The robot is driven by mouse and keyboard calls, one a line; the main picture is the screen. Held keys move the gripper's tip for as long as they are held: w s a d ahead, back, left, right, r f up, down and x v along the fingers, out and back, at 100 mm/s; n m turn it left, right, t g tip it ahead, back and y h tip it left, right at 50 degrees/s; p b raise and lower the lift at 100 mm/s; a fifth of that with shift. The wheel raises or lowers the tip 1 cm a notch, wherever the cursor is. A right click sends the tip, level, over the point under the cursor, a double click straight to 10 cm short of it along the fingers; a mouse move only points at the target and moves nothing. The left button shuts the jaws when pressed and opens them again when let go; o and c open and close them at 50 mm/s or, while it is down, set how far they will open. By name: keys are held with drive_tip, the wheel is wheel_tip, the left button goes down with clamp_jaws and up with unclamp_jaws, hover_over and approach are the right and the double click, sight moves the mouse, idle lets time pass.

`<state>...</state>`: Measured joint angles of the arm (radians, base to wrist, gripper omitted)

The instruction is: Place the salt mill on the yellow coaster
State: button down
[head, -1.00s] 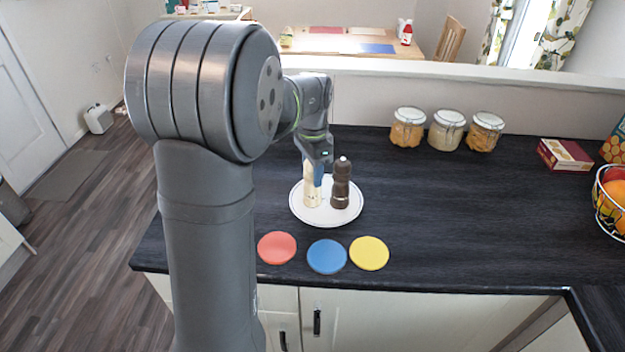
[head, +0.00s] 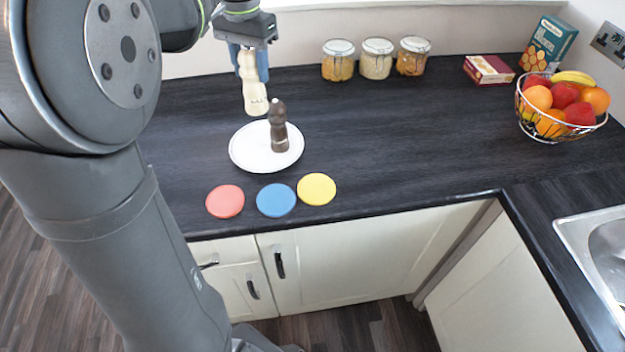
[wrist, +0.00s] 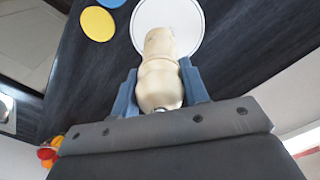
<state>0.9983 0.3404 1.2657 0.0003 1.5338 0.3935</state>
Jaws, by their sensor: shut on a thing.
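My gripper (head: 249,62) is shut on the cream salt mill (head: 256,96), holding it upright above the back left of the white plate (head: 243,155). In the wrist view the salt mill (wrist: 160,75) sits between the blue fingers of my gripper (wrist: 158,88). The yellow coaster (head: 316,189) lies flat and empty near the front edge of the counter, to the right of the blue coaster. It also shows in the wrist view (wrist: 97,23), top left.
A dark brown mill (head: 279,132) stands on the plate, close to the held mill. Red (head: 225,201) and blue (head: 276,200) coasters lie left of the yellow one. Jars (head: 376,60), a red box (head: 488,70) and a fruit basket (head: 560,125) stand behind and right. The middle counter is clear.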

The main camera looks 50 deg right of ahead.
drive_tip(key=s+a+f+m, duration=0.2)
drive_tip(key=s, duration=1.2)
drive_tip(key=s+a+f+m, duration=0.1)
drive_tip(key=s+f+m, duration=0.15)
drive_tip(key=s, duration=1.15)
drive_tip(key=w+d+f, duration=0.2)
drive_tip(key=w+f, duration=0.8)
drive_tip(key=w, duration=0.1)
drive_tip(key=shift+w+d+f, duration=0.15)
drive_tip(key=shift+w+d, duration=0.05)
drive_tip(key=shift+w, duration=0.05)
drive_tip(key=shift+f, duration=0.1)
drive_tip(key=c, duration=0.8)
unclamp_jaws()
wheel_tip(320, 180, up, 12)
drive_tip(key=shift+r, duration=0.15)
